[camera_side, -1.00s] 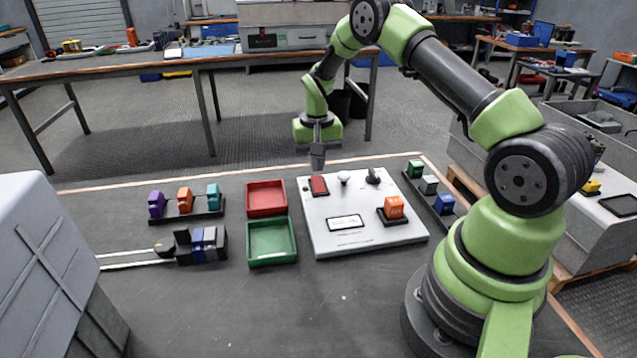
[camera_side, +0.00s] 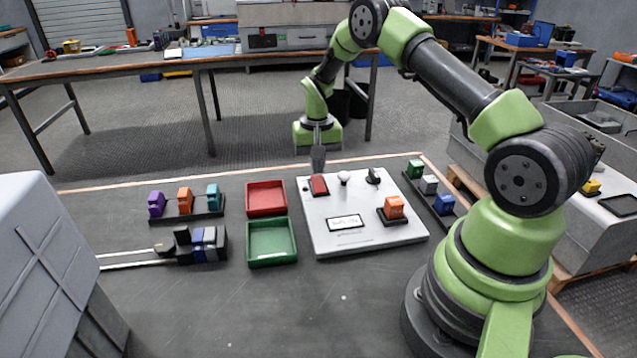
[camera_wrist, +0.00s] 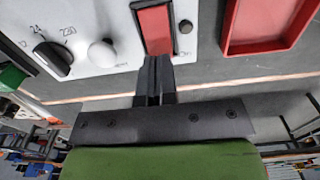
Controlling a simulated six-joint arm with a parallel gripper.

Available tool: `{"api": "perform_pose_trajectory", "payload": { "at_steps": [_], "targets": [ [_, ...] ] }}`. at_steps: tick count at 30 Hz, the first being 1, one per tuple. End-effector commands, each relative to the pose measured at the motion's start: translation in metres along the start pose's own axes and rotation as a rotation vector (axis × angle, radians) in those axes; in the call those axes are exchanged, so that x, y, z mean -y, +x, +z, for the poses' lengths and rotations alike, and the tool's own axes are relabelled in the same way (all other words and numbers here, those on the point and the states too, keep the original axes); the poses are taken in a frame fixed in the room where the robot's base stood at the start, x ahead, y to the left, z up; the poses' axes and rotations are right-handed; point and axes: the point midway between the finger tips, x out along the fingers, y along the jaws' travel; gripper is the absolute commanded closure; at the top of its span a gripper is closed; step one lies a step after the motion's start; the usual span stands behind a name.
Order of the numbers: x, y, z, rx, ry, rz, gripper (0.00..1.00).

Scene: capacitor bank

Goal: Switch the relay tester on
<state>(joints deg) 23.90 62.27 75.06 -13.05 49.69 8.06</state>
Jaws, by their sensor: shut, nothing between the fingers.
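The relay tester is a white flat panel (camera_side: 318,222) on the table, also at the top of the wrist view (camera_wrist: 85,22). It carries a red rocker switch (camera_side: 319,185), a white round knob or lamp (camera_side: 343,177), a black dial (camera_side: 373,176), a small display (camera_side: 345,222) and an orange relay (camera_side: 393,207) in a black socket. My gripper (camera_side: 318,170) is shut and empty, pointing down at the red switch. In the wrist view the closed fingertips (camera_wrist: 155,62) overlap the near end of the red switch (camera_wrist: 155,28); whether they touch it I cannot tell.
A red tray (camera_side: 266,212) and a green tray (camera_side: 246,246) stand left of the panel. A rack with purple, orange and teal relays (camera_side: 187,217) is further left, with a rail of modules (camera_side: 202,260) in front. Another relay rack (camera_side: 423,188) stands right. The front table is clear.

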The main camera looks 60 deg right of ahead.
Motion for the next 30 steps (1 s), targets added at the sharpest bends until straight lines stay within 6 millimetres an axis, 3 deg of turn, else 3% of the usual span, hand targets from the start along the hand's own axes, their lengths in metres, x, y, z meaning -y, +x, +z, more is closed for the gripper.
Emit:
{"api": "perform_pose_trajectory", "payload": {
  "at_steps": [30],
  "targets": [
    [0.0, 0.016, 0.0, 0.001, 0.001, 0.0, 1.0]
  ]
}}
